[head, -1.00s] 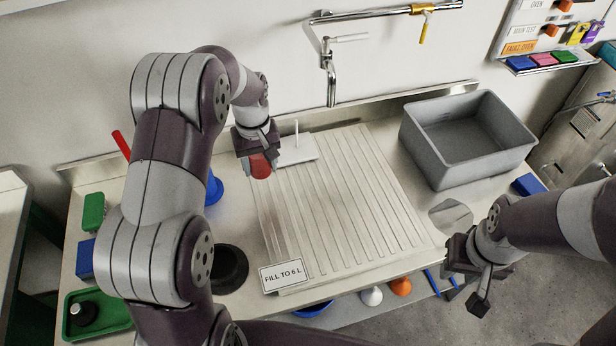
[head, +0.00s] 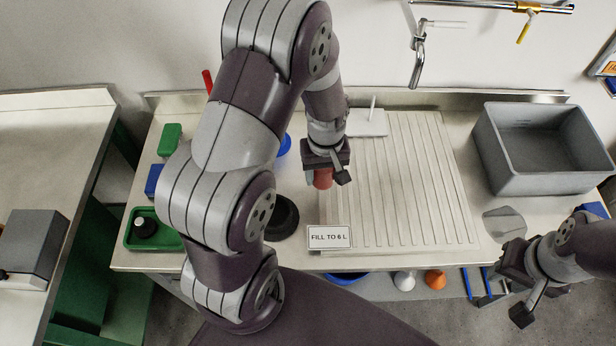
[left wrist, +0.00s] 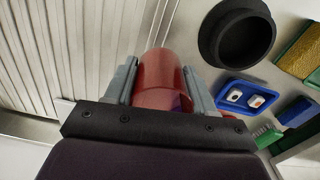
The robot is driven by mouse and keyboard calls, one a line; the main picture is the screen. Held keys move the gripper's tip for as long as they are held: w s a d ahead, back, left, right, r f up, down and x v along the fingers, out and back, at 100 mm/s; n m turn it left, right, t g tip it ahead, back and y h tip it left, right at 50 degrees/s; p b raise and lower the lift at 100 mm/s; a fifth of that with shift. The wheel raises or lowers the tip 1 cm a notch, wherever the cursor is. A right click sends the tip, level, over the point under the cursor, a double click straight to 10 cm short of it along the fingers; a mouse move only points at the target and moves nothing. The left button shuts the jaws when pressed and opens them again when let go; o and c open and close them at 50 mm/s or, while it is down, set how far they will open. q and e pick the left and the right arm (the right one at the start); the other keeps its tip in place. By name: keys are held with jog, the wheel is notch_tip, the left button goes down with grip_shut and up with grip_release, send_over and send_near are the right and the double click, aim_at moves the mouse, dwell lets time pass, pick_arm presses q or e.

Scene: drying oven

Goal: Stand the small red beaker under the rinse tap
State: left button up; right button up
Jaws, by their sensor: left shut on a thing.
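My left gripper (head: 328,177) is shut on the small red beaker (head: 321,180), held over the left edge of the ribbed drainboard (head: 410,190). In the left wrist view the red beaker (left wrist: 160,72) sits between the two grey fingers. I cannot tell its height above the surface. The rinse tap (head: 417,65) is a chrome spout on the back wall, to the right of and behind the beaker. My right gripper (head: 518,290) is empty and its fingers are apart, at the bench's front right.
A grey basin (head: 545,165) stands on the right. A white plate with an upright peg (head: 366,123) lies at the drainboard's back. A "FILL TO 6 L" sign (head: 329,237) stands at its front left. A black round dish (head: 283,218) and a green tray (head: 143,213) are on the left.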

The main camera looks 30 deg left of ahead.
pick_arm(q)
send_over(295, 190)
notch_tip(295, 190, down, 4)
jog(key=shift+f, duration=0.2)
jog(key=shift+f+p, duration=0.35)
jog(key=shift+f, duration=1.65)
jog(key=shift+f, duration=0.1)
jog(key=o, duration=1)
